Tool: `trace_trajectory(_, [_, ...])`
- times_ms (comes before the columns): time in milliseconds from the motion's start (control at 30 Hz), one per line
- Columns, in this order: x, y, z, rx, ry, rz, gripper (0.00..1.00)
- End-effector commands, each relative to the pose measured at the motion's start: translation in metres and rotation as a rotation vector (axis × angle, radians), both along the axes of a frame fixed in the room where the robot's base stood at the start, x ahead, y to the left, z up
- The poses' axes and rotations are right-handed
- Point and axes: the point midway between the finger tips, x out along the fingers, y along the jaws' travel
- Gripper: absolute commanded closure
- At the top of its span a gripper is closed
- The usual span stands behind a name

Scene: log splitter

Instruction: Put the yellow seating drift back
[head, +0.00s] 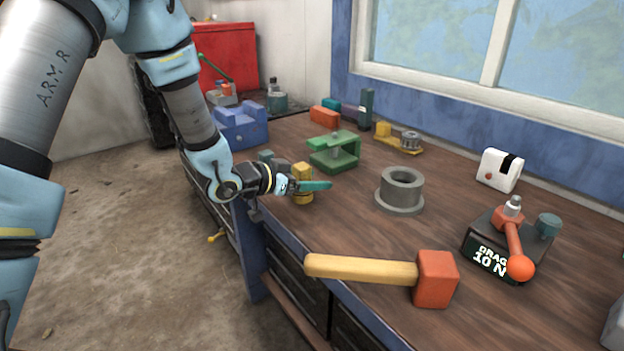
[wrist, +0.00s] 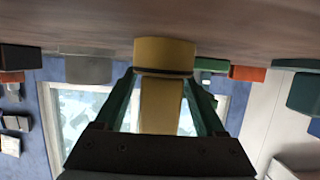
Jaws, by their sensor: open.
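The yellow seating drift (head: 302,171) stands on the workbench near its left edge, partly hidden behind my gripper in the head view. In the wrist view, which appears upside down, its wide yellow end (wrist: 164,52) is against the bench top, and a narrower yellow shaft runs between my fingers. My gripper (head: 318,185) is level and low over the bench, with its teal fingers around the drift. In the wrist view my gripper (wrist: 161,78) is open, one finger on each side of the shaft. Whether either finger touches it I cannot tell.
A grey flanged ring (head: 400,190) stands to the right, with a green clamp-like block (head: 335,152) behind. A mallet (head: 435,278) lies at the front. A drag-gauge block (head: 490,250) is at right. A blue block (head: 240,127) sits at the back left.

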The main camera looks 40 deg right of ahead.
Motion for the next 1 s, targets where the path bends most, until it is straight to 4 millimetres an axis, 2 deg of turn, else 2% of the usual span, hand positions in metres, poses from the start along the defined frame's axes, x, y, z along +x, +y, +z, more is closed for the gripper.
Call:
trace_trajectory(133, [0.0, 0.0, 0.005, 0.0, 0.0, 0.0, 0.28])
trace_trajectory(233, [0.002, 0.012, 0.006, 0.0, -0.002, 0.002, 0.28])
trace_trajectory(500, [0.005, 0.065, 0.025, -0.001, -0.002, 0.003, 0.28])
trace_trajectory(700, [0.007, 0.097, 0.038, -0.001, -0.002, 0.002, 0.28])
trace_trajectory(800, [0.007, 0.107, 0.041, -0.001, 0.0, 0.002, 0.28])
trace_trajectory(1000, [0.006, 0.113, 0.044, 0.0, 0.0, 0.0, 0.28])
